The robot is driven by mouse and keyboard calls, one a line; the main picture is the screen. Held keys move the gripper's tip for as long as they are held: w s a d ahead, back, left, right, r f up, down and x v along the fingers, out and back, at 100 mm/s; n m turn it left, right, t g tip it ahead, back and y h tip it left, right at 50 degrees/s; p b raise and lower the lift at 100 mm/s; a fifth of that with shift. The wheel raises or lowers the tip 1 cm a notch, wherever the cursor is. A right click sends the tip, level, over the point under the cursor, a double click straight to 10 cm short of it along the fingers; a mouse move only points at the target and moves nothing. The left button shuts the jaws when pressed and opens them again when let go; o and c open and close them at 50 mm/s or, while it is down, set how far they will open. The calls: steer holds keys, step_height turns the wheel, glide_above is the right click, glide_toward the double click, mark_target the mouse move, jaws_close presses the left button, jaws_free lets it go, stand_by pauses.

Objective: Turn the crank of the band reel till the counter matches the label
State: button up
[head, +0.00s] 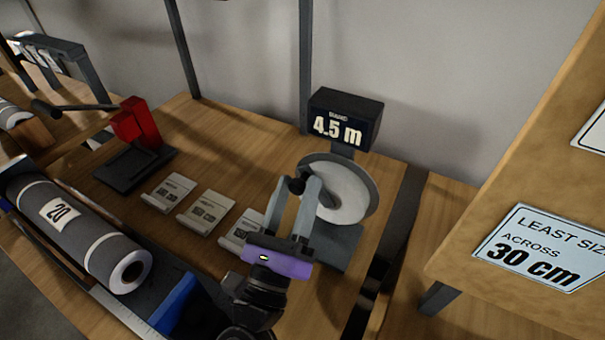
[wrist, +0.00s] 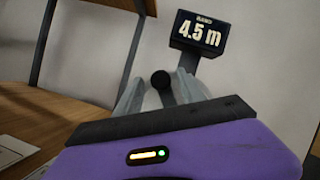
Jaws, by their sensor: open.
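The band reel (head: 345,190) is a pale disc on a grey stand at the back right of the wooden bench. Its counter (head: 342,120) is a dark box above it reading "BAND 4.5 m"; it also shows in the wrist view (wrist: 201,32). The crank's dark round knob (head: 297,185) shows in the wrist view (wrist: 160,79) between my fingers. My gripper (head: 306,192), with a purple body, is open, its grey fingers on either side of the knob. I cannot tell whether they touch it. A grey roll (head: 80,240) at the left has a label (head: 60,211) reading "20".
Several white cards (head: 206,212) lie on the bench left of my gripper. A red device on a black base (head: 137,158) stands behind the roll. A sign (head: 540,249) on the wooden panel at right reads "LEAST SIZE ACROSS 30 cm". A dark upright post (head: 305,70) stands behind the reel.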

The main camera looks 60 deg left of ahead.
steer(key=shift+v, duration=1.85)
